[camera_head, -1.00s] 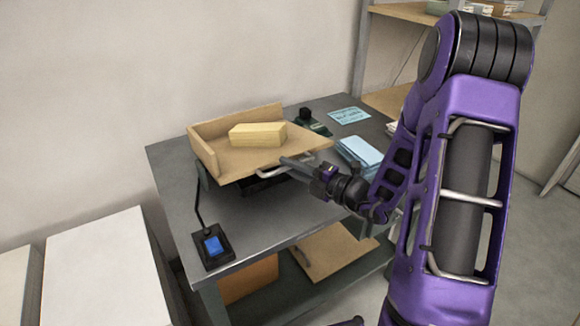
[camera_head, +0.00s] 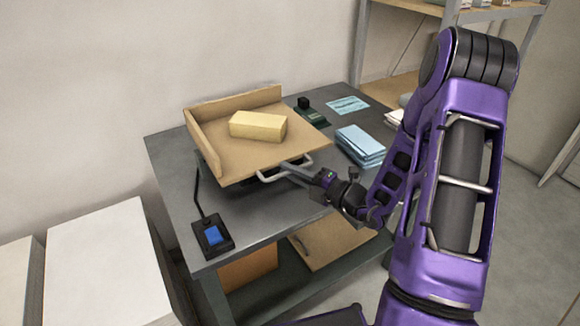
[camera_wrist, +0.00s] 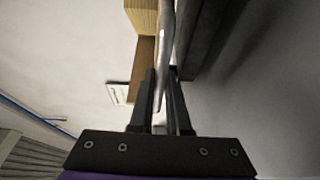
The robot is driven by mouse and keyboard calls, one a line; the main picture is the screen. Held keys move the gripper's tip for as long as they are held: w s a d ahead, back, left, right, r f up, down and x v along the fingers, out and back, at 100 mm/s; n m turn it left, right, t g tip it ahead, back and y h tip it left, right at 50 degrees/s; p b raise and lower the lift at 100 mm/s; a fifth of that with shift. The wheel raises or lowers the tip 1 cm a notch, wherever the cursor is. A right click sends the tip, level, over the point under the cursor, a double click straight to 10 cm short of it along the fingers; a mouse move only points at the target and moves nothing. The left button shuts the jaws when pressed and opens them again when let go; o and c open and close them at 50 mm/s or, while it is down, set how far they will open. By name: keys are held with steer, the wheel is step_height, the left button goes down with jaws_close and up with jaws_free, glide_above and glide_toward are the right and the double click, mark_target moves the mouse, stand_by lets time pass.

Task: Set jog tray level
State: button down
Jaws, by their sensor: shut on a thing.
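The jog tray (camera_head: 225,162) is a wooden tray with raised walls at the back and left, standing on the grey bench. A yellow block (camera_head: 258,126) lies on its bare board. The tray looks tilted down toward its front edge; how far off level I cannot tell. A metal bar handle (camera_head: 268,178) runs along the front edge. My gripper (camera_head: 290,168) is shut on this handle. The wrist view shows the bar (camera_wrist: 166,50) between the two dark fingers, with the block and part of the tray beyond. The mount under the tray is mostly hidden.
A black pad with a blue button (camera_head: 213,236) sits at the bench's (camera_head: 245,232) front left, with a thin cable behind it. A blue stack (camera_head: 360,146) stands right of the tray. A dark green device (camera_head: 311,112) is behind. White boxes (camera_head: 105,265) are at left.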

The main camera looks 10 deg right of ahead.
steer(key=shift+f, duration=0.25)
steer(key=c, duration=0.9)
jaws_free()
steer(key=p+v, duration=0.2)
steer(key=v, duration=1.5)
steer(key=shift+s+d+r, duration=0.1)
steer(key=shift+s+r, duration=0.05)
steer(key=shift+s, duration=0.05)
